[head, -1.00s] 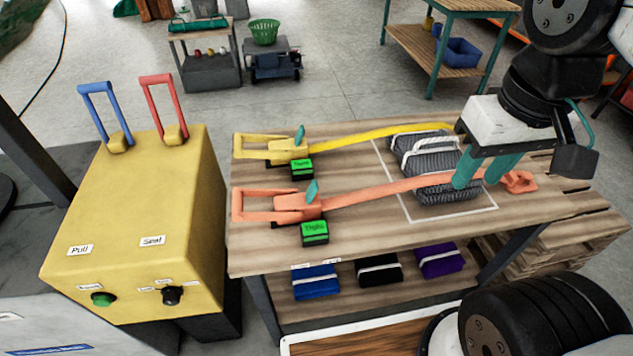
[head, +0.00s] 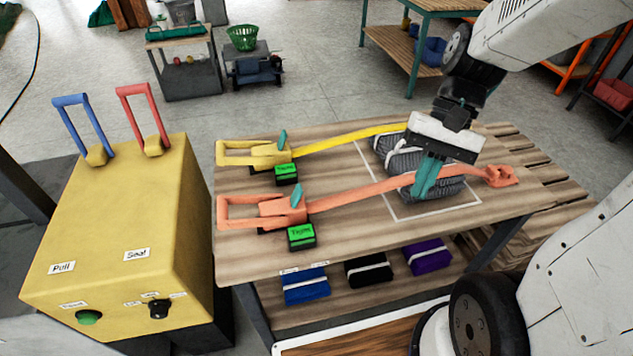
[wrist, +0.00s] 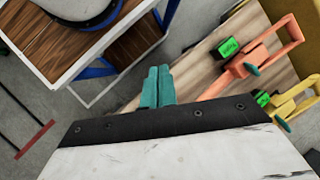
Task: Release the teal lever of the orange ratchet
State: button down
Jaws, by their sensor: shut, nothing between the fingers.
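The orange ratchet (head: 283,208) lies on the wooden table's front left, with its loop handle to the left and an orange strap (head: 365,189) running right over a grey net bundle (head: 437,187). Its teal lever (head: 298,194) stands up, tilted. My gripper (head: 426,190) has teal fingers, shut and empty, in front of the bundle and strap in the head view. I cannot tell whether they touch. In the wrist view my gripper (wrist: 158,75) is also shut.
A yellow ratchet (head: 256,153) with its own teal lever lies behind. Green displays (head: 301,236) sit beside both ratchets; the front one appears to read "Tight". A yellow console (head: 120,230) with blue and red handles stands left. Blue, black and purple bundles lie on the lower shelf.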

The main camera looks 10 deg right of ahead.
jog(key=w+a+f+m+t+y, duration=0.1)
jog(key=w+f+m+t+y, duration=0.1)
jog(key=w+f+m+y, duration=0.2)
jog(key=w+f+m+t+y, duration=0.1)
jog(key=w+f+m+y, duration=0.4)
jog(key=w+m, duration=0.3)
jog(key=shift+w+a+f+m+t, duration=0.2)
jog(key=shift+w+a+m+t, duration=0.2)
jog(key=shift+w, duration=0.6)
send_near(296, 196)
jog(key=f, duration=0.3)
jog(key=shift+w+f, duration=0.4)
jog(key=a, duration=0.2)
jog(key=a+r, duration=0.1)
jog(key=a, duration=0.1)
jog(key=shift+a+r, duration=0.1)
jog(key=shift+a, duration=0.05)
jog(key=shift+w, duration=0.15)
